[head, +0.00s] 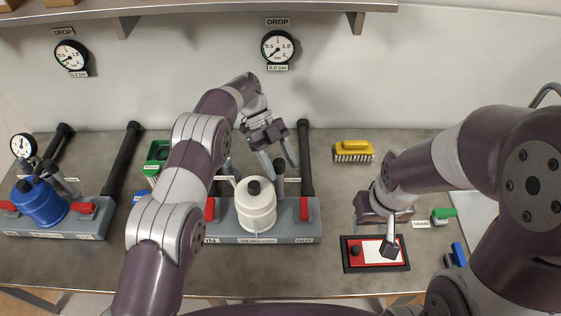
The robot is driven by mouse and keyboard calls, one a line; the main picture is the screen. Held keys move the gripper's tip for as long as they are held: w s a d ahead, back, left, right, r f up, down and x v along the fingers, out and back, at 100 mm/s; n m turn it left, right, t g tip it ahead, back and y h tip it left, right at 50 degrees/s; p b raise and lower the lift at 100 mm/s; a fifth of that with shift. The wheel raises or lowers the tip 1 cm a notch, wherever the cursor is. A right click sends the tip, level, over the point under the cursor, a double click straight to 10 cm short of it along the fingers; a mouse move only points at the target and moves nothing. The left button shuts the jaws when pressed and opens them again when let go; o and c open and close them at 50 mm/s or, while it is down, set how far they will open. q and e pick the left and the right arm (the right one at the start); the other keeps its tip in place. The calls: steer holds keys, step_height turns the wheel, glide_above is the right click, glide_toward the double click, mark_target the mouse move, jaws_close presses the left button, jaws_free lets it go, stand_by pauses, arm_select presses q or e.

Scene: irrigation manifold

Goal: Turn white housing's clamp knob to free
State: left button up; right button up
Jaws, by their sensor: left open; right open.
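The white housing (257,208) stands upright on a grey manifold base (285,230) with a red lever at each side. A black knob (253,187) sits on top of its lid; whether this is the clamp knob I cannot tell for sure. My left gripper (280,166) is open and empty, behind and slightly right of the housing, with its fingers pointing down, near a dark upright post (279,178). It appears apart from the housing. My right gripper (387,236) is open over the black-framed red and white tray (352,266) at the right, partly hidden by its own arm.
A blue housing (40,203) stands on another manifold at the far left. Black pipes run behind both. A yellow brush (353,150) lies at the back. Green (443,214) and blue (458,254) small items lie at the right. Two gauges (278,47) hang on the wall.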

mark_target(282, 163)
arm_select(q)
steer(key=shift+r, duration=0.1)
steer(key=shift+r, duration=0.35)
steer(key=r, duration=0.1)
steer(key=r+b, duration=0.1)
steer(key=r, duration=0.1)
steer(key=shift+s+d+r+b, duration=0.15)
steer(key=shift+d+b, duration=0.1)
steer(key=shift+b, duration=0.15)
steer(key=s+d+r+b, duration=0.2)
steer(key=s+d+r, duration=0.3)
steer(key=d+r, duration=0.2)
steer(key=shift+s+d, duration=0.4)
steer(key=shift+d, duration=0.85)
steer(key=shift+f, duration=0.1)
